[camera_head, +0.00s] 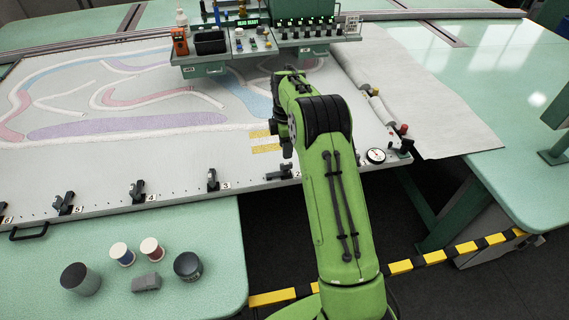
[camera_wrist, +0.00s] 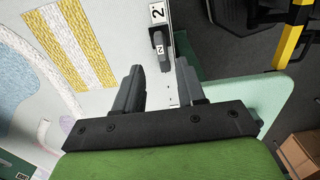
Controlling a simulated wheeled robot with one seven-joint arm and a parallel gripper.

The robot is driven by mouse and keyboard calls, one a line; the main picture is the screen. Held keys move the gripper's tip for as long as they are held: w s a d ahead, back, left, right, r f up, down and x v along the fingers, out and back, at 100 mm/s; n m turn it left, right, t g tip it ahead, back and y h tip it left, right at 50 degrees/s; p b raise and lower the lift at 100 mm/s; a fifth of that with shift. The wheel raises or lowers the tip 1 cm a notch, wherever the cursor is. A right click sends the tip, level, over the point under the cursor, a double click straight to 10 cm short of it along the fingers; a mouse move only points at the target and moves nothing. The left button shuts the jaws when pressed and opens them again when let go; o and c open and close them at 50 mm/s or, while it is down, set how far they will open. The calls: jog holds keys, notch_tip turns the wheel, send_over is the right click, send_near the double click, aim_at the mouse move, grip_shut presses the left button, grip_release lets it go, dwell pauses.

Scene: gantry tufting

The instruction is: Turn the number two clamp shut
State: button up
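The number two clamp (camera_wrist: 159,48) is a dark block with a small white "2" on it, beside a larger "2" label (camera_wrist: 157,13) on the frame's edge in the wrist view. In the head view the clamp (camera_head: 284,173) is partly hidden by my arm and looks lower than the upright number three clamp (camera_head: 212,180). My gripper (camera_wrist: 160,66) is open, its two dark fingers apart. The clamp's near end lies around the line between the fingertips; I see no contact and cannot judge the height gap. In the head view my gripper (camera_head: 287,150) is just above the clamp.
Clamps four (camera_head: 138,191) and five (camera_head: 64,203) stand along the frame edge. A dial gauge (camera_head: 376,156) sits right of my arm. Spools (camera_head: 152,249) and jars (camera_head: 81,279) are on the green table at front left. A tool head with controls (camera_head: 267,45) spans the back.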

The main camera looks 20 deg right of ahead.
aim_at(286, 163)
notch_tip(286, 163, down, 7)
jog(key=shift+f+b, duration=0.15)
jog(key=shift+b, duration=0.2)
jog(key=shift+d, duration=0.1)
jog(key=shift+c, duration=0.3)
grip_shut()
